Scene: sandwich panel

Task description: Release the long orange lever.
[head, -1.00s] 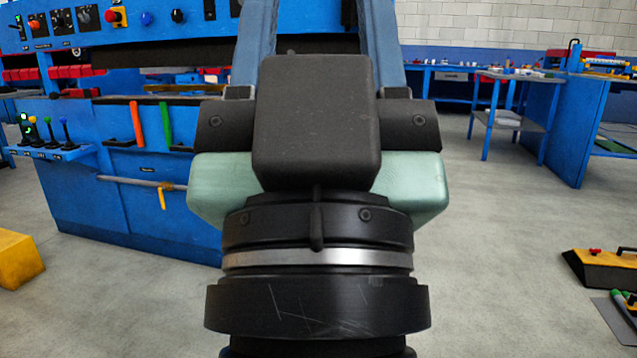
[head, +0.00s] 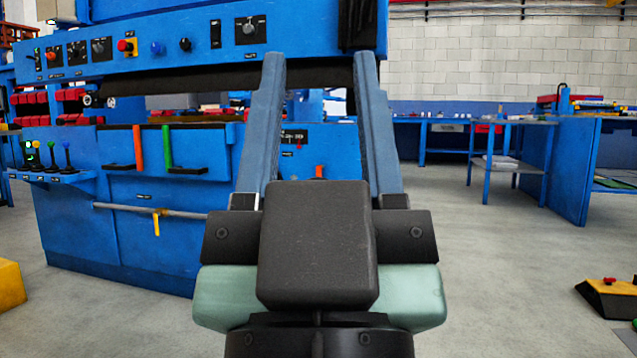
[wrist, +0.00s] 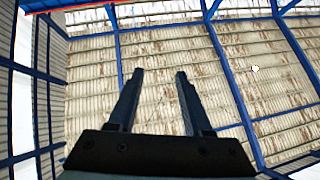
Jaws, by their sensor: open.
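The long orange lever (head: 138,147) stands upright on the front of the blue panel desk, left of centre in the head view. A similar green lever (head: 167,146) stands just to its right. My gripper (head: 320,62) is open and empty, its two blue-grey fingers pointing up and away to the right of the levers. It touches neither lever. In the wrist view my gripper (wrist: 160,74) shows open against the roof, with no lever in sight. A small orange piece (head: 319,172) shows between the fingers, farther back.
A horizontal grey bar with a yellow handle (head: 156,222) runs below the levers. Small joystick levers (head: 45,157) stand on a shelf at the left. The upper panel (head: 200,38) carries knobs and buttons. A yellow block (head: 10,285) lies at lower left. Floor at right is mostly clear.

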